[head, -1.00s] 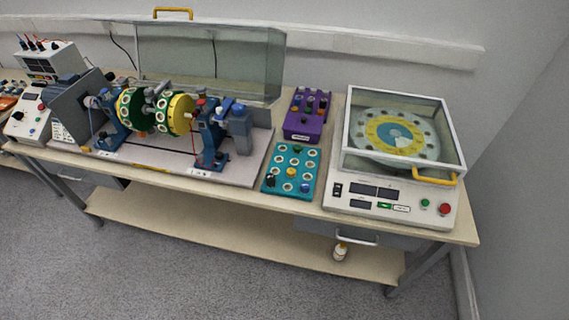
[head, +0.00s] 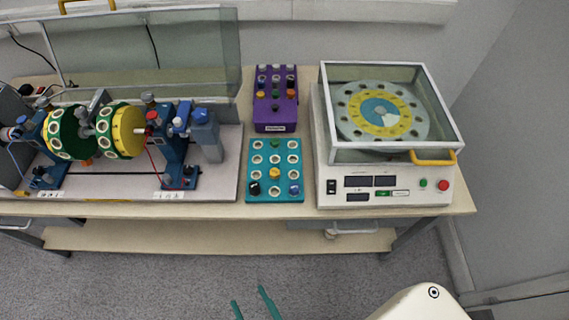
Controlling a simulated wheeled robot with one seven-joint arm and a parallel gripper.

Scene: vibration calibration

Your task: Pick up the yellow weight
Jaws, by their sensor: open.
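A small yellow weight (head: 274,174) sits in the teal tray (head: 250,157), in the middle column towards the near side. A black weight (head: 254,188) and a blue weight (head: 294,188) are in the near row of the same tray. A green piece (head: 275,143) is at its far side. My gripper (head: 249,296) shows only as two teal fingertips at the bottom edge of the head view. They are apart, with nothing visible between them. They are over the floor in the picture, well short of the tray.
A purple rack (head: 276,127) with small coloured pieces stands behind the tray. Right of it is a balancing machine (head: 330,195) with a clear cover and yellow handle. Left is a rotor rig (head: 127,130) with a clear guard. The bench's front edge (head: 270,210) lies between my gripper and the tray.

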